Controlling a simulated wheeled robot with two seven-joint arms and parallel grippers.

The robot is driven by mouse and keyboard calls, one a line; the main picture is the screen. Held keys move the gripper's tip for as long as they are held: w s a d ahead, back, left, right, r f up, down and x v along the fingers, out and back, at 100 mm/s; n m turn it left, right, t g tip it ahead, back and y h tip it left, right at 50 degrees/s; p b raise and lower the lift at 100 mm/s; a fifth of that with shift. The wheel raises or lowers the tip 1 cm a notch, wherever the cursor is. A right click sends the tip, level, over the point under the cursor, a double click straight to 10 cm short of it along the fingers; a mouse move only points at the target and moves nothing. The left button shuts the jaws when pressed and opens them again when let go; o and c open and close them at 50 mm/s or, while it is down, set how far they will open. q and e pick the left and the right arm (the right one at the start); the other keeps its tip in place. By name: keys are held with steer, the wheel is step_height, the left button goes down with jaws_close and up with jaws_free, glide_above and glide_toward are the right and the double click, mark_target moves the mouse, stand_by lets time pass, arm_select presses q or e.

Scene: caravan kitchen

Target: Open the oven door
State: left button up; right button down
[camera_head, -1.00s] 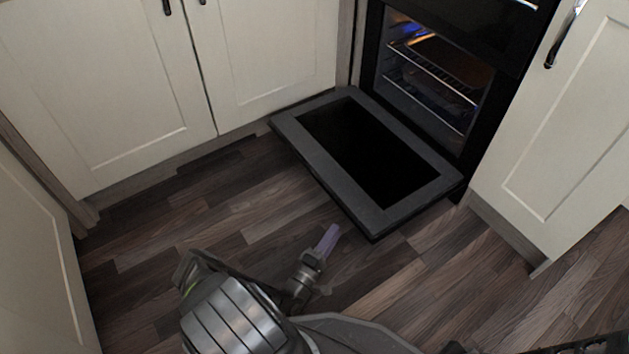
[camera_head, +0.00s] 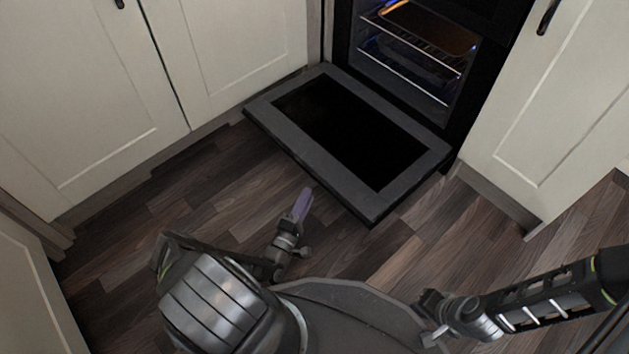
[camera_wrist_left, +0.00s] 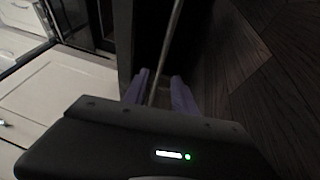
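The oven door (camera_head: 283,147) is a dark grey frame around a black glass panel. In the head view it is folded down and lies about flat, low above the floor, with the oven interior (camera_head: 408,70) exposed behind it. My left gripper (camera_head: 304,200) has purple fingers and is just off the door's near edge, below the level of its top face. In the left wrist view my left gripper (camera_wrist_left: 158,90) shows its fingers apart, with a thin metal bar (camera_wrist_left: 171,35) running in line with the gap. Contact cannot be told. My right arm enters at lower right; its fingers are not visible.
Wire racks (camera_head: 413,65) and a brown tray (camera_head: 437,28) are inside the oven. Cream cupboards stand left (camera_head: 245,60) and right (camera_head: 540,130) of it. Wood floor (camera_head: 200,215) is clear between the left cupboards and the door.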

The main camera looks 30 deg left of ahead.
arm_select(q)
steer(key=w+r+b, duration=0.1)
steer(key=w, duration=0.5)
steer(key=shift+w+a, duration=0.25)
steer(key=shift+w, duration=0.05)
steer(key=shift+c, duration=0.5)
jaws_close()
stand_by(0.6)
